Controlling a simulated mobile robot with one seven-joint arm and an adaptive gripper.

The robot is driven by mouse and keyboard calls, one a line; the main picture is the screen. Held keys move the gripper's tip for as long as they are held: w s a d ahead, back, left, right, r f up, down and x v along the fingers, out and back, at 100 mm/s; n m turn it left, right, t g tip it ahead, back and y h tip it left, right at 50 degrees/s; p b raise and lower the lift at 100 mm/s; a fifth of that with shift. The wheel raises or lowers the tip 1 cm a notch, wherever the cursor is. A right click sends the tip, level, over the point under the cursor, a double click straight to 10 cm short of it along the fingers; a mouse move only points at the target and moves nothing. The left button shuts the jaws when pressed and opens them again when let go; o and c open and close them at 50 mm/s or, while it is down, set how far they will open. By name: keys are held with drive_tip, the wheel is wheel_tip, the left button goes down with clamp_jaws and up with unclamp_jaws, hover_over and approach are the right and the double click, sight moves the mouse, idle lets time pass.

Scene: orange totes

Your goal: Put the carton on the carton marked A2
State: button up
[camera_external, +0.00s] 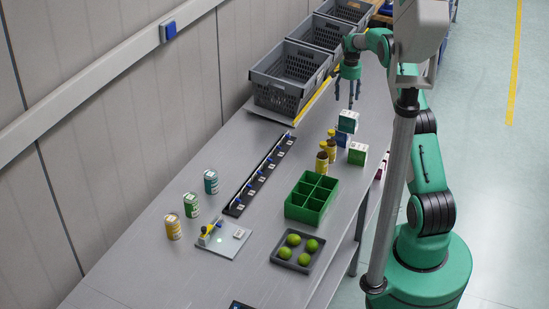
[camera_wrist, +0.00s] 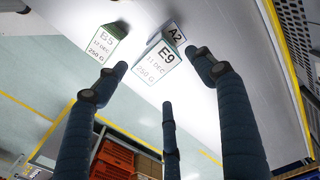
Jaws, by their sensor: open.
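The carton marked A2 (camera_wrist: 176,34) shows in the wrist view, partly hidden behind the carton marked E9 (camera_wrist: 157,70). I cannot tell whether they touch. The carton marked B5 (camera_wrist: 102,45) stands to the left, apart from them. In the external view, a green-and-white carton (camera_external: 348,121), a blue-and-white carton (camera_external: 341,139) and another green-and-white carton (camera_external: 357,154) stand on the table; their marks are too small to read there. My gripper (camera_external: 350,98) is open and empty above the farthest carton, its fingers pointing down. In the wrist view its fingers (camera_wrist: 165,80) spread around E9.
A green divided box (camera_external: 311,198), a tray of green balls (camera_external: 297,251) and several cans (camera_external: 191,205) lie nearer. Grey crates (camera_external: 290,77) stand at the back.

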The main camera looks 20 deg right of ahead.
drive_tip(key=shift+r, duration=0.15)
drive_tip(key=shift+s+a+r, duration=0.1)
drive_tip(key=shift+r, duration=0.25)
drive_tip(key=s+a+r+n+t, duration=0.1)
drive_tip(key=s+a+r, duration=0.2)
drive_tip(key=s+r, duration=0.65)
drive_tip(key=s+a+r+n+t, duration=0.15)
drive_tip(key=s+a+r, duration=0.25)
drive_tip(key=s+r, duration=0.55)
drive_tip(key=s+a+r+n, duration=0.25)
drive_tip(key=s+r, duration=0.45)
drive_tip(key=r, duration=0.4)
drive_tip(key=s+a+r+n+t, duration=0.1)
drive_tip(key=s+a+r, duration=0.1)
drive_tip(key=s, duration=0.7)
drive_tip(key=s+a+r+n+t, duration=0.1)
drive_tip(key=s+a+r, duration=0.1)
drive_tip(key=s, duration=0.6)
drive_tip(key=s+a+f+n, duration=0.1)
drive_tip(key=s+f, duration=0.1)
drive_tip(key=s, duration=0.7)
drive_tip(key=s+a+f+n+t, duration=0.1)
drive_tip(key=s+f, duration=0.1)
drive_tip(key=s, duration=0.7)
drive_tip(key=shift+a+f, duration=0.25)
drive_tip(key=shift+f, duration=0.1)
